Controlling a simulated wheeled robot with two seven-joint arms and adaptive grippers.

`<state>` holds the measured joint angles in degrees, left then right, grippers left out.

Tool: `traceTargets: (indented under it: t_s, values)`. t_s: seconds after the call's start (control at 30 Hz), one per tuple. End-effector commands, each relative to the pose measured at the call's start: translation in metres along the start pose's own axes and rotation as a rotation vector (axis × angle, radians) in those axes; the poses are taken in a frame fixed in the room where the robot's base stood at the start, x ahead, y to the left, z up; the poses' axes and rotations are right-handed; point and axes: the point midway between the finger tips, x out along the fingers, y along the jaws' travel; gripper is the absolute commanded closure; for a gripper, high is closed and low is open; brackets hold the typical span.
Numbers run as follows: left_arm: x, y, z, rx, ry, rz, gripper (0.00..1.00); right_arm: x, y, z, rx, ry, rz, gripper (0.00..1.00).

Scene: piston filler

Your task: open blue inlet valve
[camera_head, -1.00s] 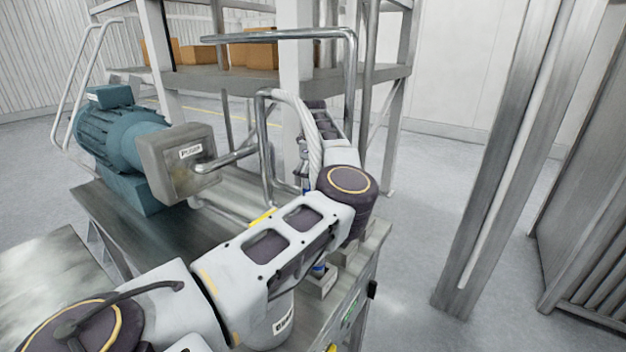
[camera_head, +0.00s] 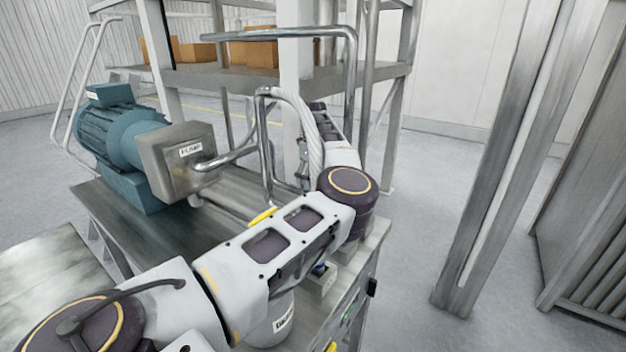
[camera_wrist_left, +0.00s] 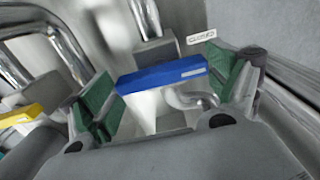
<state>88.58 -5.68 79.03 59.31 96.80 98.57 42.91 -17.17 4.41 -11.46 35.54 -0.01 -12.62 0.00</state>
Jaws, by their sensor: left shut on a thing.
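The blue valve handle (camera_wrist_left: 162,75) is a flat bar lying across the gap between my left gripper's fingers (camera_wrist_left: 165,88) in the left wrist view. The green finger pads stand at its two ends, and the gripper is shut on it. One end of the handle lies near a small white label (camera_wrist_left: 201,35) that seems to read CLOSED. In the head view my left arm crosses the skid, and I cannot make out the left gripper there. A small blue part (camera_head: 320,267) shows below that arm. My right gripper is in neither view.
A yellow handle (camera_wrist_left: 22,115) is at the left of the wrist view, near bent steel pipes (camera_wrist_left: 62,45). In the head view a teal motor (camera_head: 118,130) and a steel pump box (camera_head: 178,160) stand on the skid. A steel post (camera_head: 500,160) rises at right; the floor between is clear.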

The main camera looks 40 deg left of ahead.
Motion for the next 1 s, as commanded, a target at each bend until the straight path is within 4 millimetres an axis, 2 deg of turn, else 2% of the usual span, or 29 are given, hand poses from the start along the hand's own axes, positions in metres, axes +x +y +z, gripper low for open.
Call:
traceTargets:
  t_s: [0.37,1.0]
  values:
    - [0.000,0.000,0.000,0.113,-0.001,-0.001,0.35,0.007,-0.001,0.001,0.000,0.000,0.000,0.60]
    - [0.000,-0.001,0.000,0.579,-0.002,-0.002,0.35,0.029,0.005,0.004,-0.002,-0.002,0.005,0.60]
